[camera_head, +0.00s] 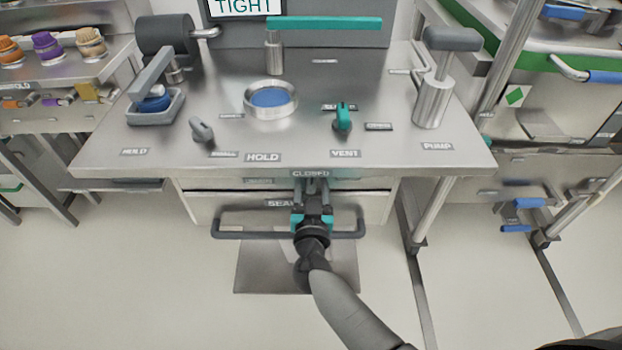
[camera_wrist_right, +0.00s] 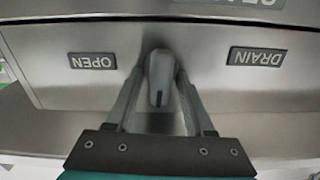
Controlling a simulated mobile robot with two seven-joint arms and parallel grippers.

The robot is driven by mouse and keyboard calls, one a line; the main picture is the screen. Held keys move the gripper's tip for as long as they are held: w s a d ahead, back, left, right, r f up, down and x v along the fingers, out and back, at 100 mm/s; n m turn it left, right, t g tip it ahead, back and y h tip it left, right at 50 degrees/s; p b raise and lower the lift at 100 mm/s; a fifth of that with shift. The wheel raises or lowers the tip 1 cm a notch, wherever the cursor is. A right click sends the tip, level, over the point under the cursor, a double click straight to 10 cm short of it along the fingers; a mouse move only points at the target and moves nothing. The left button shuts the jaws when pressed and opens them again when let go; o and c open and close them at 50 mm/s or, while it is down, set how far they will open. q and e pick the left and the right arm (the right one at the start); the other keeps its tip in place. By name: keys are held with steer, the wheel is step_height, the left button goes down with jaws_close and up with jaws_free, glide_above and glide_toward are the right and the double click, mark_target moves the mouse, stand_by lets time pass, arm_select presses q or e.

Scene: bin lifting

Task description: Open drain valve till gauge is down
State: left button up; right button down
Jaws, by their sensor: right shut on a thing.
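The drain valve is a small grey lever (camera_wrist_right: 160,78) on the bench's front face, between an OPEN label (camera_wrist_right: 92,61) and a DRAIN label (camera_wrist_right: 257,57), both upside down in the right wrist view. My right gripper (camera_head: 313,184) reaches the front of the bench from below in the head view. Its two fingers (camera_wrist_right: 160,92) are shut on the lever, one on each side. In the head view the gripper and the bench edge hide the lever. No gauge is clearly seen; a round blue disc (camera_head: 270,97) in a metal ring has no readable scale. My left gripper is not in view.
A CLOSED label (camera_head: 310,173) is on the bench front edge. A dark bar handle (camera_head: 235,235) runs below, close to my right wrist. On top stand a teal vent knob (camera_head: 342,117), a pump handle (camera_head: 453,39) and a sign reading TIGHT (camera_head: 244,8).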

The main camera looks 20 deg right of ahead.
steer(key=shift+m, duration=0.7)
steer(key=m, duration=0.2)
steer(key=shift+s+d+f+m+p, duration=0.1)
steer(key=shift+d+m+p, duration=0.05)
steer(key=shift+m+p, duration=0.15)
steer(key=m, duration=0.3)
steer(key=shift+d+f+m, duration=0.1)
steer(key=shift+m, duration=0.3)
steer(key=m, duration=0.2)
steer(key=shift+d+f+m+b, duration=0.1)
steer(key=shift+f+m+b, duration=0.05)
steer(key=shift+m+b, duration=0.15)
steer(key=shift+m, duration=0.9)
steer(key=m+b, duration=0.1)
steer(key=m, duration=0.2)
steer(key=shift+f, duration=0.2)
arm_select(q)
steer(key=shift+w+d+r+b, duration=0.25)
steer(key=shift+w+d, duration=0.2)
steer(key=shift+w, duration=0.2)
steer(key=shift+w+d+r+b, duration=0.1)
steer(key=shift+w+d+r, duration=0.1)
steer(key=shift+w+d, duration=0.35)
arm_select(e)
steer(key=shift+m, duration=1)
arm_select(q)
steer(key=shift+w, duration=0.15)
